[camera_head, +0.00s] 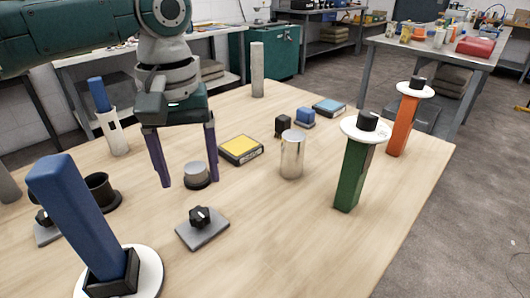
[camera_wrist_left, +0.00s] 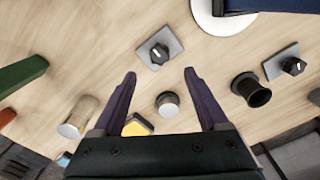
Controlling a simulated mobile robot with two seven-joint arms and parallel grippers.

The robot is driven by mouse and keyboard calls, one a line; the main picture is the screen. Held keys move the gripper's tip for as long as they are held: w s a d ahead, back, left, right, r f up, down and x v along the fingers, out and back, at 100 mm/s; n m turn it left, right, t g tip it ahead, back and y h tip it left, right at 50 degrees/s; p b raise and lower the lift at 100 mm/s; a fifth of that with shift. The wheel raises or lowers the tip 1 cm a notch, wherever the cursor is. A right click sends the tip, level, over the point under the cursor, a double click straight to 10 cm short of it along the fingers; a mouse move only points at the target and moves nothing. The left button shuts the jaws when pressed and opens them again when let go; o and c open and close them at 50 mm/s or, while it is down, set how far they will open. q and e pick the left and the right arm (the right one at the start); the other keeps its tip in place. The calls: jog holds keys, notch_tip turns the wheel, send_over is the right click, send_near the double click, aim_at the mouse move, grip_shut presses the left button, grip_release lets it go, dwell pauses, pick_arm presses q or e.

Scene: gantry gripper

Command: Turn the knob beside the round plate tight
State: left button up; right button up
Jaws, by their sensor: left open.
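A black knob on a square grey plate (camera_head: 201,217) stands on the table, right of and behind the round white plate (camera_head: 152,272). This knob (camera_wrist_left: 157,53) also shows in the left wrist view, with a light mark on top. A second black knob (camera_head: 42,217) on a grey plate stands at the left, partly hidden by the blue block; it also shows in the wrist view (camera_wrist_left: 294,66). The round plate (camera_wrist_left: 207,18) is cut off at the wrist view's top. My left gripper (camera_head: 190,183) is open and empty above the table, behind the first knob, fingers pointing down.
A tall blue block (camera_head: 75,215) rises from a black socket on the round plate. A metal-topped cylinder (camera_head: 197,174) and a black spool (camera_head: 102,191) stand near my left gripper. A yellow-topped box (camera_head: 241,150), a metal can (camera_head: 292,155) and a green post (camera_head: 352,175) stand to the right.

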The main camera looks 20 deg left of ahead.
aim_at(198, 212)
pick_arm(q)
notch_tip(198, 212, down, 8)
jog(key=shift+b, duration=1)
grip_shut()
